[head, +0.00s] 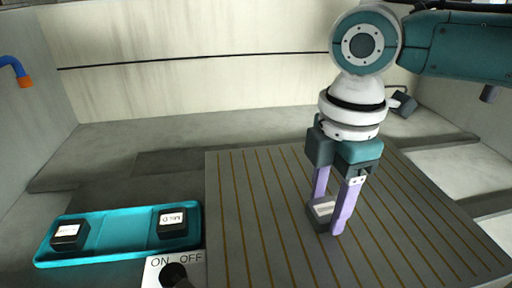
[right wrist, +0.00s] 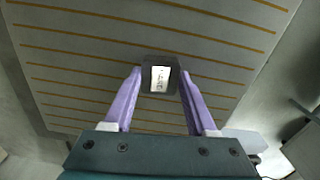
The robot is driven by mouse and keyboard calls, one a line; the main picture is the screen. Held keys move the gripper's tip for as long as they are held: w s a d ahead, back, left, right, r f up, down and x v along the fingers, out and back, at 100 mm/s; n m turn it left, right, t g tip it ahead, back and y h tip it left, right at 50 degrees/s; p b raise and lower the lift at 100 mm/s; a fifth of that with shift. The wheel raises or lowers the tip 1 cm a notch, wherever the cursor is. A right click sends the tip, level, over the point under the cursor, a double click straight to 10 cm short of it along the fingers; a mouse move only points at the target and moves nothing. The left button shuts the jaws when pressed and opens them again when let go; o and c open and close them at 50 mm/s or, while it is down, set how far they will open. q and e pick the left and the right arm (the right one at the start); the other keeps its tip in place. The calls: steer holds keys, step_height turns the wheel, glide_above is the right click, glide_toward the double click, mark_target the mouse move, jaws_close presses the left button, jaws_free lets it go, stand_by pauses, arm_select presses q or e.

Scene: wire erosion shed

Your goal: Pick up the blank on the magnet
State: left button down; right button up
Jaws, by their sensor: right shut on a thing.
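The blank (head: 320,211) is a small dark block with a white label on top, at the striped grey magnet plate (head: 262,220). My right gripper (head: 328,216) points down with its two purple fingers shut on opposite sides of the blank. In the right wrist view the blank (right wrist: 160,77) sits between the fingertips (right wrist: 160,78), label facing the camera. I cannot tell whether its underside touches the plate. My left gripper is not in view.
A teal tray (head: 120,212) at the left holds two dark labelled blocks (head: 70,233) (head: 172,222), one at each end. A white ON/OFF switch panel (head: 195,270) with a black knob stands at the front, beside the magnet plate. A blue hose with an orange tip (head: 24,82) hangs at the left wall.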

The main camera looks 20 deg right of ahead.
jaws_close()
steer(key=shift+r, duration=0.15)
stand_by(0.4)
